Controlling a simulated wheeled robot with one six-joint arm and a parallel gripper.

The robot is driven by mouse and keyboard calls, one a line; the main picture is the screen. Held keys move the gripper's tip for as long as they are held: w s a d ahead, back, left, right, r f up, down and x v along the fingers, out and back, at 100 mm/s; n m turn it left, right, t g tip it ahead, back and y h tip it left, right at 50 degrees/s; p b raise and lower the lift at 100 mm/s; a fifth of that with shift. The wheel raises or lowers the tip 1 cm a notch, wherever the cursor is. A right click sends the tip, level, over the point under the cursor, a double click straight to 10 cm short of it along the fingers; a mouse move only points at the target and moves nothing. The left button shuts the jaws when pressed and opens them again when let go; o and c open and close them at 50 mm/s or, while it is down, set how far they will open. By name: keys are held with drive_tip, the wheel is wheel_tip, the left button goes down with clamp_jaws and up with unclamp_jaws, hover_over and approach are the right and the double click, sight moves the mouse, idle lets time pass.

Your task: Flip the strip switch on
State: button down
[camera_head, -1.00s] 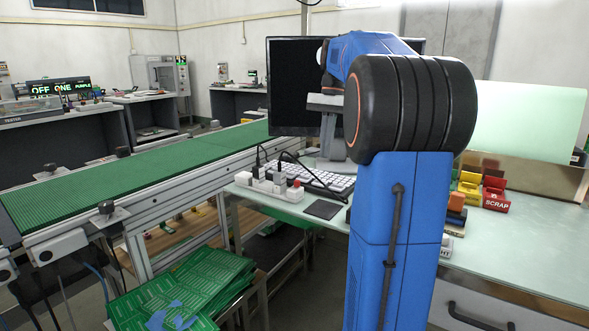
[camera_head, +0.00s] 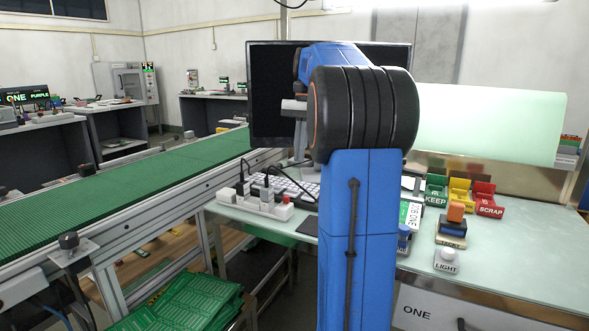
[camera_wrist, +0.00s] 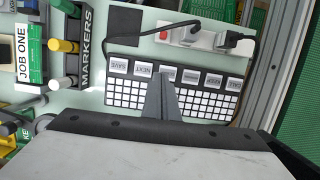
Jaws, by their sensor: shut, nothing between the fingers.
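The white power strip (camera_head: 262,208) lies along the left edge of the pale bench, with dark plugs in it and a red switch (camera_head: 287,200) at its right end. In the wrist view the strip (camera_wrist: 208,40) is at the top, with the red switch (camera_wrist: 164,35) at its left end. I cannot tell which way the switch is tipped. My gripper (camera_wrist: 161,75) is shut and empty, pointing over the keyboard, below the strip in the picture. In the head view my arm hides part of the gripper (camera_head: 299,138).
A white keyboard (camera_wrist: 125,93) lies beside the strip, and a black cable (camera_wrist: 150,45) loops between them. A dark flat pad (camera_wrist: 125,28) is near the switch. A marker rack (camera_wrist: 68,50) stands left of it. A monitor (camera_head: 262,100) stands behind; a green conveyor (camera_head: 120,185) runs left.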

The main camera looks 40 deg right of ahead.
sight(286, 197)
drive_tip(key=x, duration=0.8)
drive_tip(key=shift+a+f, duration=0.1)
drive_tip(key=shift+f, duration=0.15)
drive_tip(key=a, duration=0.1)
drive_tip(key=s+a, duration=0.1)
drive_tip(key=shift+s+a+f, duration=0.1)
drive_tip(key=shift+a+f, duration=0.2)
drive_tip(key=shift+a, duration=0.05)
drive_tip(key=shift+s+a, duration=0.2)
drive_tip(key=shift+a, duration=0.4)
drive_tip(key=shift+s+a, duration=0.25)
drive_tip(key=shift+a, duration=0.4)
drive_tip(key=shift+s+a, duration=0.25)
drive_tip(key=shift+a, duration=0.4)
